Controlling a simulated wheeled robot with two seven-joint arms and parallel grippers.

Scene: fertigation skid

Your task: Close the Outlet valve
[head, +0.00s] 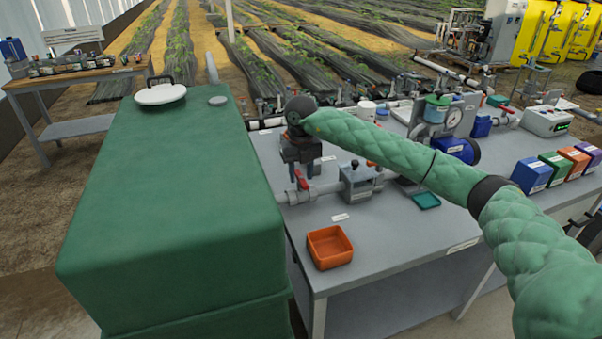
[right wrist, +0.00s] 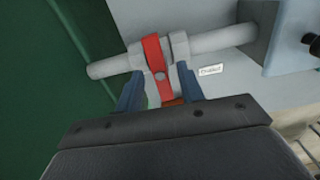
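The valve with a red handle (right wrist: 153,65) sits on a grey pipe (right wrist: 222,38) between the green tank and a grey box-shaped unit. In the right wrist view the handle lies across the pipe. A small white label (right wrist: 210,71) beside it is too blurred to read surely. The handle also shows in the head view (head: 302,182). My right gripper (right wrist: 159,84) is open, its two blue fingers apart on either side of the handle's near end. Contact cannot be told. In the head view it points down over the valve (head: 304,172). My left gripper is not in view.
The big green tank (head: 170,210) stands close left of the valve. An orange tray (head: 329,247) lies near the bench's front-left corner. The grey unit (head: 360,183) is right of the valve. Coloured boxes (head: 532,174) stand at the right. The bench front is mostly clear.

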